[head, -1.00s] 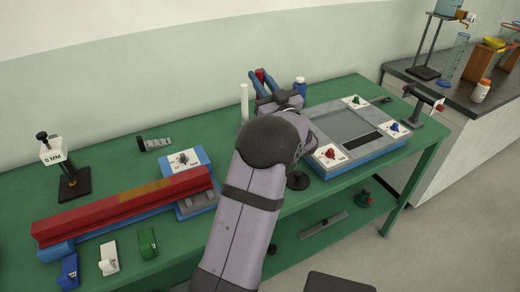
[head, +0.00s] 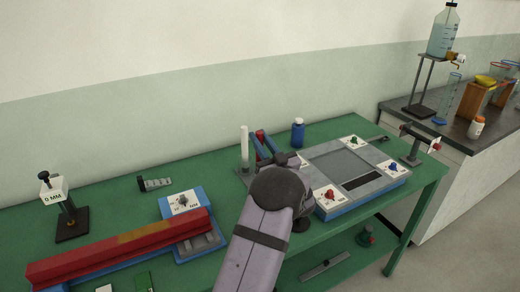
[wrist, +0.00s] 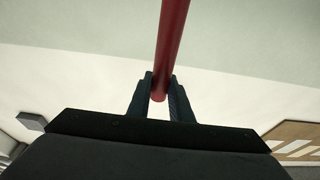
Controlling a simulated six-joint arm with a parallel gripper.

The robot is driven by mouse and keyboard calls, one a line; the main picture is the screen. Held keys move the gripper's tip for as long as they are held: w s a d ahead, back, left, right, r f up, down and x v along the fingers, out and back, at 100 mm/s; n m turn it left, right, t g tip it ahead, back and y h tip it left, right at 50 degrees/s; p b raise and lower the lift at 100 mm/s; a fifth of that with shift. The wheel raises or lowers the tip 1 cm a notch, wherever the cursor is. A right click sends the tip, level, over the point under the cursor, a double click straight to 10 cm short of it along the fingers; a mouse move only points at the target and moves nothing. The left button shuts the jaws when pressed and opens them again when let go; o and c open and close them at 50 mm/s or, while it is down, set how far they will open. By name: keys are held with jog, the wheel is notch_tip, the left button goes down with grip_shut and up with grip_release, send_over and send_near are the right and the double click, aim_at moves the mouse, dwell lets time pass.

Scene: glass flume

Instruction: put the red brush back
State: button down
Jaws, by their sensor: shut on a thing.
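My gripper (head: 266,146) is over the back of the green bench, its blue fingers pointing up and away in the head view. It is shut on the red brush (head: 260,134), of which only a small red part shows there. In the wrist view the brush is a dark red round rod (wrist: 172,40); its lower end sits between the two fingertips (wrist: 159,92) and it runs out of the top of the picture. The bristles are not visible. Just left of the gripper a white upright cylinder (head: 245,148) stands on a grey base, partly hidden by my arm.
A blue bottle (head: 298,131) stands behind the gripper. A blue-edged panel with knobs (head: 330,202) lies right of it. A red beam (head: 120,245) and a small knob box (head: 183,201) lie left.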

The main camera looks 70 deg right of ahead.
jog(key=shift+f+p, duration=0.3)
jog(key=shift+f, duration=1.65)
jog(key=shift+f, duration=0.15)
jog(key=c, duration=1.6)
grip_release()
jog(key=shift+s+a+b, duration=2)
jog(key=shift+s+a, duration=2.6)
jog(key=shift+s, duration=0.1)
